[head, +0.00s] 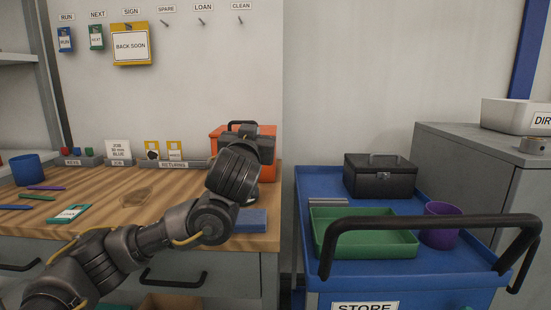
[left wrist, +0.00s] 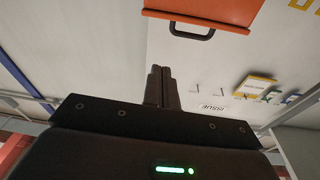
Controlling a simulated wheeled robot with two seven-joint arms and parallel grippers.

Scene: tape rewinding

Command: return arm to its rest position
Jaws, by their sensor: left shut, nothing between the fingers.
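My left arm comes in from the lower left in the head view and reaches up over the right end of the wooden bench (head: 100,200). Its gripper end (head: 246,130) is in front of an orange toolbox (head: 217,145), which it partly hides. In the left wrist view the two dark fingers of my left gripper (left wrist: 162,72) lie together, shut and empty. The orange toolbox (left wrist: 195,12) with its black handle shows upside down there, beyond the fingertips. My right gripper is in neither view.
A blue cart (head: 306,190) on the right carries a black box (head: 380,178), a green tray (head: 365,250) and a purple cup (head: 440,235).

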